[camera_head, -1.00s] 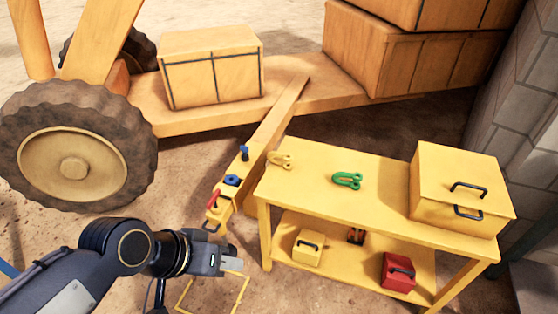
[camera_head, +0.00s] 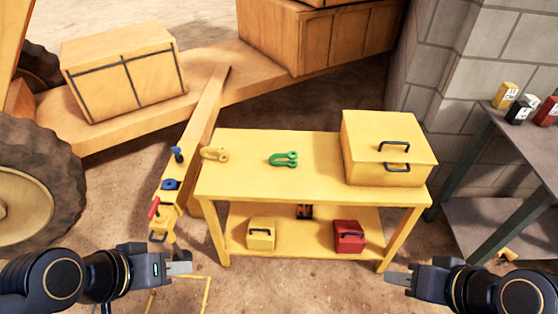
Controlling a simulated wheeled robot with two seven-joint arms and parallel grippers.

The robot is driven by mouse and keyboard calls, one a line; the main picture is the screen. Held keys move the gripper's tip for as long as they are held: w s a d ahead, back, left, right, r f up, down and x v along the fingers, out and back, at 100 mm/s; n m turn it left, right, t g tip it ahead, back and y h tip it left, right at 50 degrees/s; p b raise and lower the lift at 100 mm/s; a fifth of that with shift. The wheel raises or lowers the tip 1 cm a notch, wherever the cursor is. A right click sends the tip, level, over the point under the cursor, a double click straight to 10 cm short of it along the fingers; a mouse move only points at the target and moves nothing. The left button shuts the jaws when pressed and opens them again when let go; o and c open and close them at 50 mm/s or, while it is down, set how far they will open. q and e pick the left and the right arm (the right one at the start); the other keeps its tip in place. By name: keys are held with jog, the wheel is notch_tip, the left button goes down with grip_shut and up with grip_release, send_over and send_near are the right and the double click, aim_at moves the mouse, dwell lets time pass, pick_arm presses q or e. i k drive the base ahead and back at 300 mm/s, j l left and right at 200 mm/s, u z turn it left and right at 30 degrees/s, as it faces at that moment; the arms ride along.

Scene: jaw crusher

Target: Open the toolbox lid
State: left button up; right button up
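The yellow toolbox (camera_head: 372,160) stands on the right end of the yellow table. Its lid (camera_head: 388,135) is closed and has a dark handle (camera_head: 394,146); a second dark handle (camera_head: 397,167) is on the front face below. My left gripper (camera_head: 182,262) is in front of the table's left end, well away from the toolbox. My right gripper (camera_head: 396,278) is in front of the table's right end, below and apart from the toolbox. I see nothing held in either gripper, and their finger gap is not clear.
The yellow table (camera_head: 240,170) carries a yellow shackle (camera_head: 215,154) and a green shackle (camera_head: 284,160). A small yellow box (camera_head: 261,235) and a red box (camera_head: 349,237) sit on its lower shelf. A grey table (camera_head: 520,150) stands at right, beside a block wall (camera_head: 450,75).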

aim_at(386, 138)
jog(key=i+l, duration=0.4)
jog(key=i, duration=0.2)
jog(key=i+l, duration=0.4)
jog(key=i, duration=0.15)
jog(key=l+z, duration=0.05)
